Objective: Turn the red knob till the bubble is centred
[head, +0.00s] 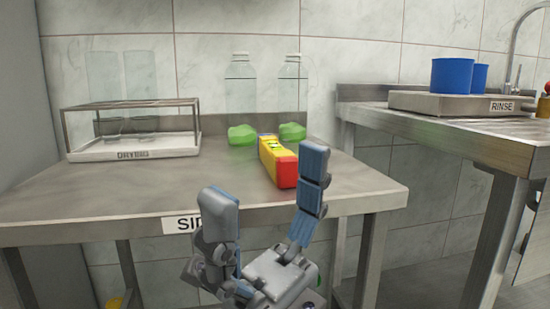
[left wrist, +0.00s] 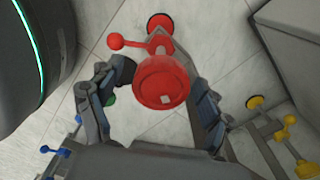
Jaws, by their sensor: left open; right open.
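The red knob (left wrist: 160,82) shows in the left wrist view, with a pale mark on its face and a red side arm ending in a ball. My left gripper (left wrist: 162,78) is open, with one finger on each side of the knob; I cannot tell if they touch it. In the head view a yellow spirit level (head: 272,155) with a red near end lies on the steel table. Its green vial (head: 273,145) shows, but the bubble is too small to read. My right gripper (head: 268,175) is open and empty in front of the level, near the table's front edge.
Yellow knobs (left wrist: 255,102) and blue parts (left wrist: 46,149) show around the red one in the left wrist view. A glass rack (head: 133,145) and two clear bottles (head: 240,90) stand on the table (head: 100,205). Blue cups (head: 452,75) stand on the right counter.

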